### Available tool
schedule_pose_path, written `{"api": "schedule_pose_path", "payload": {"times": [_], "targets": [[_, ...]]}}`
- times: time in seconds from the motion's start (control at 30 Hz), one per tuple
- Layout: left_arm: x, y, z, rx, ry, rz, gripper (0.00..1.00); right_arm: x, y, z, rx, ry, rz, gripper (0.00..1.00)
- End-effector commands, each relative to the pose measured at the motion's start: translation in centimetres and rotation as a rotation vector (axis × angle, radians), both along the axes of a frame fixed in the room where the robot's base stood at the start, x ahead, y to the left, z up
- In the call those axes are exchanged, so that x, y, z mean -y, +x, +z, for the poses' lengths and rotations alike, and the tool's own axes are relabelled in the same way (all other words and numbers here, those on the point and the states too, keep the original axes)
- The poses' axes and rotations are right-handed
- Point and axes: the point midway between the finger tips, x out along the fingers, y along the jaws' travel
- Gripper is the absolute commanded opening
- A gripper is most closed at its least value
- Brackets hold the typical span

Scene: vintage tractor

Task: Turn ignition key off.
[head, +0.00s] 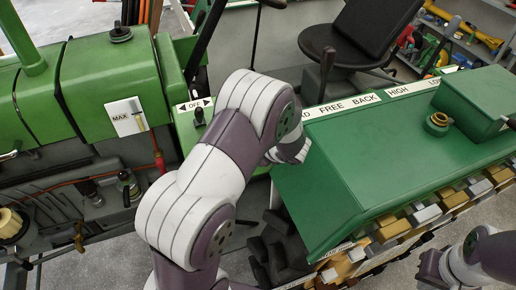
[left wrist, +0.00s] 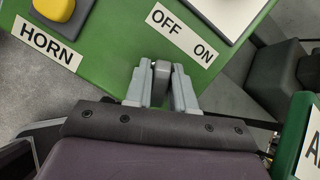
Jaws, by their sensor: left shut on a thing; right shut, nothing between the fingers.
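In the left wrist view, the ignition key (left wrist: 161,76) is a dark grey, rounded piece at the edge of a green panel. A white OFF/ON label (left wrist: 182,33) is just beyond it, OFF to the left and ON to the right. My left gripper (left wrist: 161,88) is shut on the key, with one light grey finger on each side. I cannot tell exactly which word the key points to. In the head view my left arm hides the key. My right gripper (head: 430,266) is at the lower right, apart from the tractor controls; its fingertips are hard to make out.
A yellow button (left wrist: 54,9) and HORN label (left wrist: 47,43) are left of the key. In the head view, a green console (head: 335,165) with levers is right of my left arm. A black seat (head: 345,45) stands behind. A green hood (head: 105,75) is at left.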

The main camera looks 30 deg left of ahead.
Motion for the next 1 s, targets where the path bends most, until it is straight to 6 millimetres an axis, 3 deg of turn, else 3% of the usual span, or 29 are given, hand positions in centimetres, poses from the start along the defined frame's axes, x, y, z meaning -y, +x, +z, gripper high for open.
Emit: {"api": "schedule_pose_path", "payload": {"times": [0.2,0.23,0.27,0.3,0.67,1.0], "targets": [[0.0,0.0,0.0,0.000,0.000,0.001,0.00,0.0,0.0,0.0,0.000,0.000,0.000,0.00],[0.0,0.0,0.0,0.000,0.001,0.002,0.30,0.0,0.0,0.0,0.000,0.000,0.000,0.00],[0.0,0.0,0.0,0.001,0.001,0.001,0.40,0.0,0.0,0.0,0.000,0.000,0.000,0.00],[0.0,0.0,0.0,0.001,0.001,0.001,0.43,0.0,0.0,0.0,0.000,0.000,0.000,0.00],[0.7,-0.3,0.8,0.004,0.000,0.000,0.43,0.0,0.0,-0.3,0.000,0.000,0.000,0.00],[6.3,-3.3,6.8,0.005,-0.001,-0.003,0.43,0.0,0.0,-1.5,0.000,0.000,0.000,0.00]]}}
